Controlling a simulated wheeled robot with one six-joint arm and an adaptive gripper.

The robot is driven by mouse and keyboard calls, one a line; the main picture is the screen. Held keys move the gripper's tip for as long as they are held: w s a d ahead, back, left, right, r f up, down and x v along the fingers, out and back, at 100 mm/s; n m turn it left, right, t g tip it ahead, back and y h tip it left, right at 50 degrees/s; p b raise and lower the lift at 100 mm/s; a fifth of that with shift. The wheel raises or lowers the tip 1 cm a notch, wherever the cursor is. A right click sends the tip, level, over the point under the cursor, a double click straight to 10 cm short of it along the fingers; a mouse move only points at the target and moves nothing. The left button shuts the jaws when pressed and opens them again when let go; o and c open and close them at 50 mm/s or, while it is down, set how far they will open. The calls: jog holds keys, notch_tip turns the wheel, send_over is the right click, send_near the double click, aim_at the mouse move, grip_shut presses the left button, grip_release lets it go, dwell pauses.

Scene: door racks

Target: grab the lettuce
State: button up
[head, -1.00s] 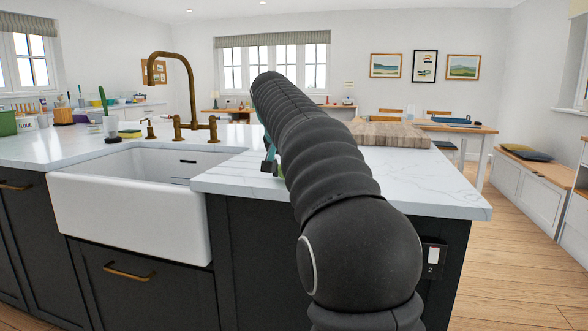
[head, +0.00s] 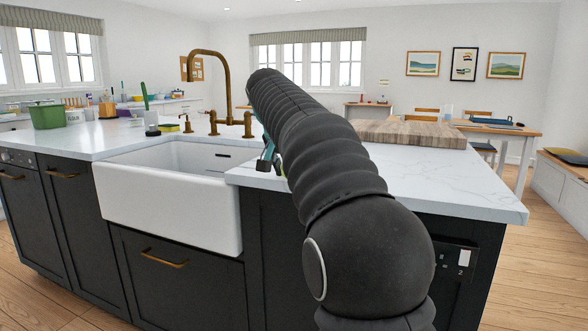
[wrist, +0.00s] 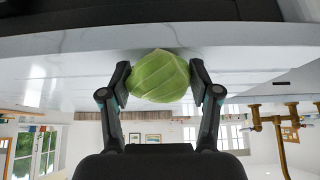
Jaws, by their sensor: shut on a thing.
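The lettuce (wrist: 160,76) is a round, pale green head with visible leaf veins. In the wrist view it sits between the two fingers of my gripper (wrist: 160,82), which press on its left and right sides. My gripper is shut on it. The wrist picture is upside down, with the white marble counter (wrist: 60,60) above the lettuce; I cannot tell whether the lettuce still touches the counter. In the head view my dark arm hides the lettuce, and only a bit of my gripper (head: 266,160) shows left of the arm, over the counter edge.
A white sink (head: 170,200) with a brass tap (head: 226,85) lies left of my arm. A wooden chopping board (head: 410,133) is on the counter behind. A green container (head: 47,116) stands far left. The counter's right part is clear, with open floor beyond it.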

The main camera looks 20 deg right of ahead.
jog(key=shift+f, duration=0.1)
jog(key=o, duration=1.2)
jog(key=v, duration=1.2)
